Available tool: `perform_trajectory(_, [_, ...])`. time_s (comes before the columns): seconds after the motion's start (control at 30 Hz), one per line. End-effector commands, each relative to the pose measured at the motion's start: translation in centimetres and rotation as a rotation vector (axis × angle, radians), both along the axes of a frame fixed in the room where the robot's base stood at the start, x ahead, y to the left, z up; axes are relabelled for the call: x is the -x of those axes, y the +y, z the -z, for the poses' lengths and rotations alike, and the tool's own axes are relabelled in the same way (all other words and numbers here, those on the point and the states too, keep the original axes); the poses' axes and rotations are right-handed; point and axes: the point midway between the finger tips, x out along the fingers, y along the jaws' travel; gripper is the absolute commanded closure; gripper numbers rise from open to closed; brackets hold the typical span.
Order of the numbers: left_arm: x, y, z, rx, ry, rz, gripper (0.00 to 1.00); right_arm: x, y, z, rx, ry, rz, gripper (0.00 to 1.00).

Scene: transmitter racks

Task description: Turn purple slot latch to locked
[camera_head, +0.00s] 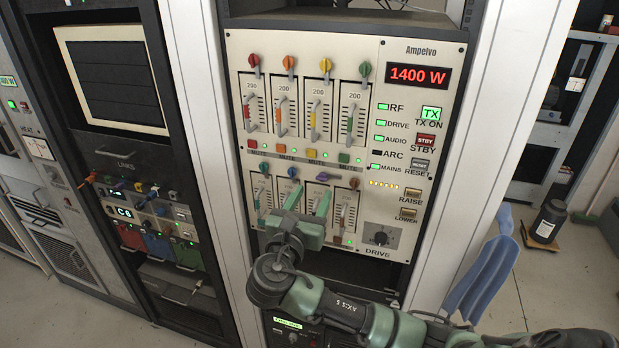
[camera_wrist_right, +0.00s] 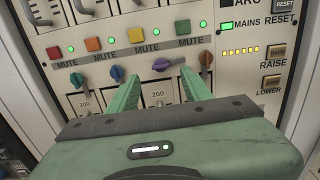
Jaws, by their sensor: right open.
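The purple slot latch (camera_head: 322,177) is the third small knob in the lower row of slots on the cream Ampelvo panel (camera_head: 383,72). It also shows in the right wrist view (camera_wrist_right: 160,65), where its knob lies sideways toward the right. My right gripper (camera_head: 309,196) is open in front of the lower slots, its green fingers pointing up at the panel. In the right wrist view the fingertips (camera_wrist_right: 160,78) stand left and right below the purple latch, with nothing held. I cannot tell whether they touch the panel. My left gripper is not in view.
Blue latches (camera_wrist_right: 117,74) and a fourth latch (camera_head: 354,183) flank the purple one closely. A row of coloured mute buttons (camera_wrist_right: 135,35) lies just above. The drive knob (camera_head: 381,238) is at lower right.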

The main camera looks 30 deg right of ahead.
Motion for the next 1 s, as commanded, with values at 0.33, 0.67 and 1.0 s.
perform_trajectory(0.33, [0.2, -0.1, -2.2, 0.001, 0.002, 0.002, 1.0, -3.4, -4.0, -0.2, -0.001, 0.0, 0.002, 0.51])
perform_trajectory(0.67, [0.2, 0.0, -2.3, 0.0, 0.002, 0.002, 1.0, -4.0, -4.7, 0.1, -0.003, 0.0, 0.0, 0.51])
perform_trajectory(1.0, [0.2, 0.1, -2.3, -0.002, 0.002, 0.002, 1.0, -3.9, -4.7, 0.1, -0.004, 0.0, 0.0, 1.0])
